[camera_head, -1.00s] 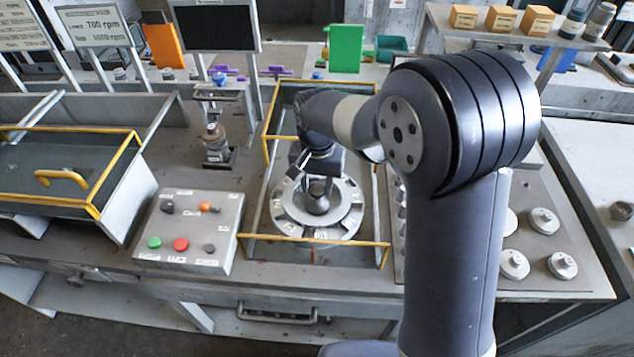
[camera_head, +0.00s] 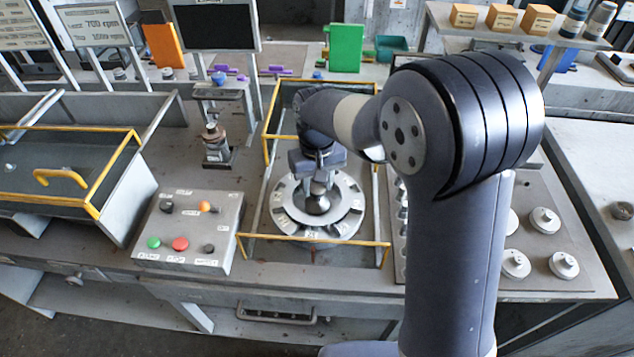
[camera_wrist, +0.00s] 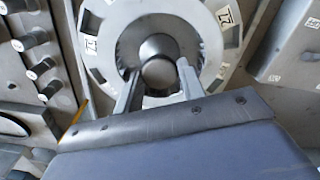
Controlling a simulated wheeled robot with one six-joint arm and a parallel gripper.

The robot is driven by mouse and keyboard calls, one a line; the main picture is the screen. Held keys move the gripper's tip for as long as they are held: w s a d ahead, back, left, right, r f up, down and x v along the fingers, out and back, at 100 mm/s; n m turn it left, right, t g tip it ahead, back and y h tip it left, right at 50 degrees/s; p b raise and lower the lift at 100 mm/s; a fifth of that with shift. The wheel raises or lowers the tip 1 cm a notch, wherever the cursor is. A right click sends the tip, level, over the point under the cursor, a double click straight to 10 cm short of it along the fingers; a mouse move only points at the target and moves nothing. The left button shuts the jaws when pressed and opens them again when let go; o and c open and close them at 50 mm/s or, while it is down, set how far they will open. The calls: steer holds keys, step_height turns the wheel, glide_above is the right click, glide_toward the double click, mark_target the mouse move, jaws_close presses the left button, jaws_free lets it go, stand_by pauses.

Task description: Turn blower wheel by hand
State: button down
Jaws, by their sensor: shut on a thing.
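The blower wheel (camera_head: 345,228) is a pale grey disc with dark slots and small labels around its rim. It lies flat inside the yellow-edged frame, with a round dark metal hub knob (camera_head: 318,204) at its centre. My gripper (camera_head: 317,190) reaches down over the wheel's centre. In the wrist view the wheel (camera_wrist: 100,22) fills the top, and my gripper's fingers (camera_wrist: 158,88) stand on both sides of the hub knob (camera_wrist: 158,68), shut on it. The far side of the wheel is partly hidden by my wrist in the head view.
A yellow-edged frame (camera_head: 315,240) surrounds the wheel. A control box (camera_head: 190,232) with green and red buttons stands to its left. A plate with several round weights (camera_head: 515,263) lies to the right.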

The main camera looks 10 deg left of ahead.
mark_target(317, 188)
steer(key=n, duration=1.3)
stand_by(0.5)
steer(key=c, duration=0.9)
jaws_free()
step_height(317, 188, up, 11)
steer(key=b, duration=0.1)
steer(key=shift+f, duration=0.15)
